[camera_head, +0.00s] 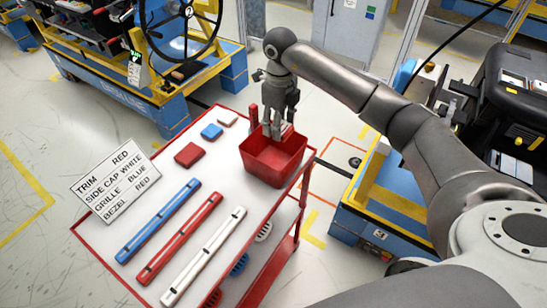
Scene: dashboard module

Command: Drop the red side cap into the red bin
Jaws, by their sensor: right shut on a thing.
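My right gripper (275,134) reaches down over the red bin (262,172), its fingertips at the mouth near the bin's back. It is shut on a red piece, taken as the red side cap (254,114), which shows upright beside the fingers and is mostly hidden by them. The bin stands at the right edge of the white-topped table (150,215), and its inside is partly visible. My left gripper is not in view.
A red block (189,154), a blue block (212,131) and a white block (228,118) lie left of the bin. Blue (158,222), red (180,238) and white (204,256) strips lie in front. A sign (115,180) stands at the left.

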